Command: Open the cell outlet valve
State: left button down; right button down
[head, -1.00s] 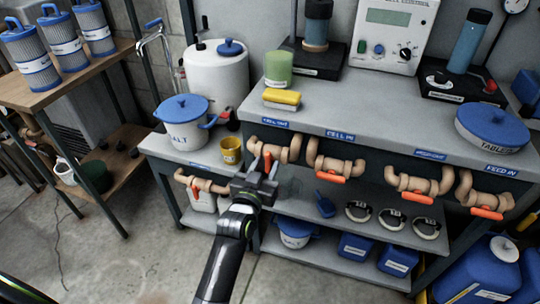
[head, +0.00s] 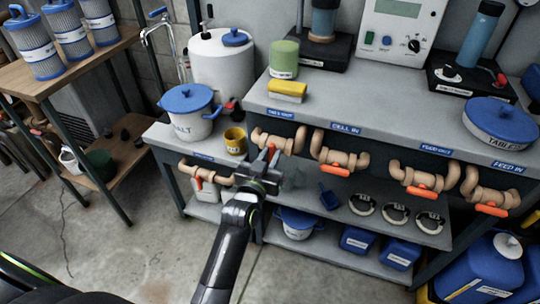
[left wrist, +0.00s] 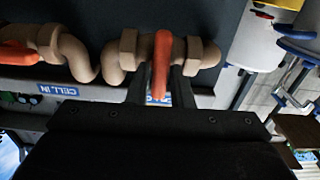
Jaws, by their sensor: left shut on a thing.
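The cell outlet valve (head: 290,144) is a tan pipe fitting under the bench edge, below a blue label reading roughly "CELL OUT" (head: 281,113). Its orange handle (head: 271,152) stands crosswise to the pipe. My left gripper (head: 266,166) reaches up to it from below and is shut on the handle. In the left wrist view the handle (left wrist: 160,65) lies between the two fingers (left wrist: 161,90), and the pipe runs across behind it. The fingertips are partly hidden in the head view. My right gripper is not in view.
The cell-in valve (head: 338,155) is close on the right, its orange handle along its pipe. Two more valves (head: 425,178) sit farther right. Another pipe (head: 205,174) is at left. A yellow cup (head: 235,140) and salt pot (head: 190,110) stand nearby. The lower shelf holds clamps.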

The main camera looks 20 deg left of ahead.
pick_arm(q)
jog(key=shift+r+n+p, duration=0.1)
jog(key=shift+n+p, duration=0.35)
jog(key=shift+n, duration=0.05)
jog(key=n+p, duration=0.2)
jog(key=n, duration=0.1)
jog(key=shift+a+p, duration=0.15)
jog(key=shift+p, duration=0.25)
jog(key=n, duration=0.4)
jog(key=n+p, duration=0.1)
jog(key=n, duration=0.4)
jog(key=f+n+p, duration=0.1)
jog(key=n, duration=0.3)
jog(key=shift+a+n, duration=0.25)
jog(key=shift+n, duration=0.15)
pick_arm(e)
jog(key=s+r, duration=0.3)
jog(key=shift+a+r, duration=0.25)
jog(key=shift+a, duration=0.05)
pick_arm(q)
jog(key=c, duration=1.4)
grip_release()
